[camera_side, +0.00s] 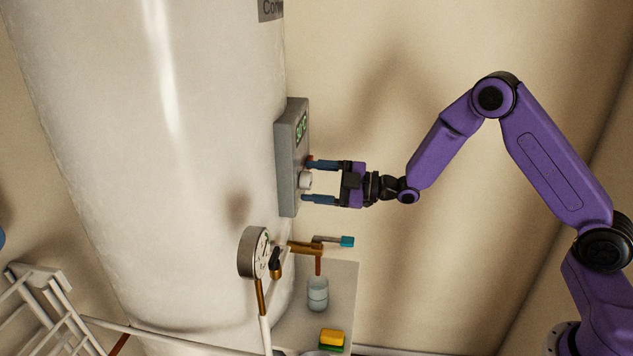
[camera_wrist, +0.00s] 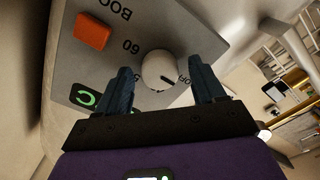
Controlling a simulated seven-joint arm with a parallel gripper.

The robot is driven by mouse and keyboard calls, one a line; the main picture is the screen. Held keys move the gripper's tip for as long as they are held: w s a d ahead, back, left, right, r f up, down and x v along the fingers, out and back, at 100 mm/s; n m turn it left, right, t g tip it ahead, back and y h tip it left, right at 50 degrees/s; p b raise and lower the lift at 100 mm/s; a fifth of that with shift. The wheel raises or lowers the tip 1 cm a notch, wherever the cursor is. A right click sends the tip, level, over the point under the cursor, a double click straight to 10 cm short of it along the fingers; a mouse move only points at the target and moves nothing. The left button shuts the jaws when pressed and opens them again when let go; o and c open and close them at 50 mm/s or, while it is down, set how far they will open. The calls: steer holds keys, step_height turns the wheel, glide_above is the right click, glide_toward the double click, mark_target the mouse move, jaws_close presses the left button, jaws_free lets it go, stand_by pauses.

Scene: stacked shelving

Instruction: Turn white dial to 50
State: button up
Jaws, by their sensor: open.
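The white dial (camera_side: 306,180) sticks out from the front of a grey control box (camera_side: 286,190) on the large white tank. In the wrist view the dial (camera_wrist: 159,70) has a dark pointer mark toward its lower right, and a printed "60" shows to its left. Other print beside the dial is partly covered by a finger. My gripper (camera_side: 312,182) is open, with one finger above and one below the dial in the side view. In the wrist view its fingers (camera_wrist: 160,88) stand on either side of the dial with gaps visible.
An orange button (camera_wrist: 92,31) and a green-lit display (camera_wrist: 86,98) are on the box. Below are a round gauge (camera_side: 253,252), a valve with a teal handle (camera_side: 346,241), a cup (camera_side: 318,293) and a yellow-green sponge (camera_side: 331,339).

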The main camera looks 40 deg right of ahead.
steer(key=c, duration=1.1)
steer(key=shift+o, duration=0.2)
steer(key=shift+m, duration=0.4)
steer(key=m, duration=0.4)
steer(key=shift+m, duration=0.4)
steer(key=m, duration=1.2)
steer(key=shift+m, duration=0.4)
steer(key=m, duration=0.5)
steer(key=shift+f, duration=0.1)
steer(key=shift+m, duration=0.3)
